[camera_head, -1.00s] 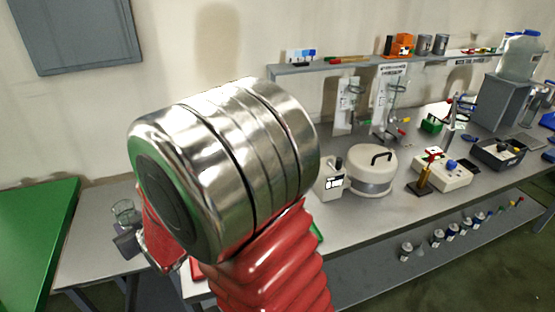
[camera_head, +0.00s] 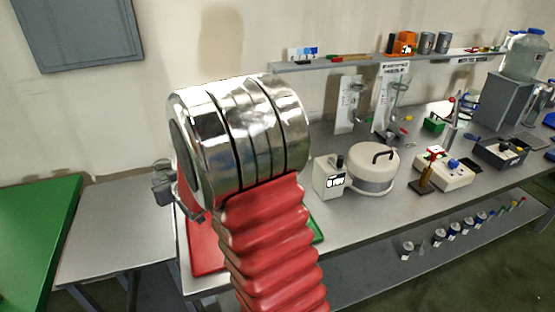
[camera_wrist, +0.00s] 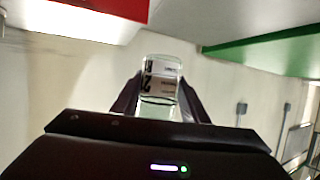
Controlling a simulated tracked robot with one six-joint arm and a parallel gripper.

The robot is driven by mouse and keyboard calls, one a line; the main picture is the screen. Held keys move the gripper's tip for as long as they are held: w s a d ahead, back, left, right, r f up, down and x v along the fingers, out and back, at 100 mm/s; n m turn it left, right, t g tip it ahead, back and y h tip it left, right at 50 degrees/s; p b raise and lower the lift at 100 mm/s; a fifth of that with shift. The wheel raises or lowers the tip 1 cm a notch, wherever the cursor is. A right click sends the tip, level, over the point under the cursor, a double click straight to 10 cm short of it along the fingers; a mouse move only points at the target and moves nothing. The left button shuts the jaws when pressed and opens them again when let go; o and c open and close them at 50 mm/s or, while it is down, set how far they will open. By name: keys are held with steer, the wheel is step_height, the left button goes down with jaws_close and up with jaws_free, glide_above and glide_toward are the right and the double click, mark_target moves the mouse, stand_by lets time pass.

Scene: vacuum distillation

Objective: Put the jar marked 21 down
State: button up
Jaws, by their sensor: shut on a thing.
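The jar marked 21 (camera_wrist: 160,85) is clear glass with a pale label. In the wrist view it sits between the two fingers of my gripper (camera_wrist: 158,103), and the label digits appear upside down. In the head view the jar (camera_head: 161,171) shows small and dark at the left of my arm. My gripper (camera_head: 180,190) is shut on it there, in the air near the left end of the bench. My wrist and arm hide part of the gripper and the bench behind.
A red mat (camera_head: 205,258) lies on the bench's left end, partly behind my arm, with a green edge (camera_head: 318,230) beside it. A white box device (camera_head: 330,178) and a round white pot (camera_head: 373,170) stand to the right. A bare grey table (camera_head: 110,225) and a green surface (camera_head: 35,235) lie left.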

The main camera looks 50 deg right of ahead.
steer(key=s+d+m+h, duration=0.2)
steer(key=d, duration=1.6)
steer(key=s+d+r+m+g+h, duration=0.1)
steer(key=s+d+m+h, duration=0.1)
steer(key=d, duration=1.6)
steer(key=shift+s+d+r+g+h, duration=0.3)
steer(key=shift+s+d+h, duration=0.1)
steer(key=shift+s, duration=0.1)
steer(key=shift+f, duration=0.15)
steer(key=shift+f, duration=3.05)
steer(key=shift+f, duration=1.85)
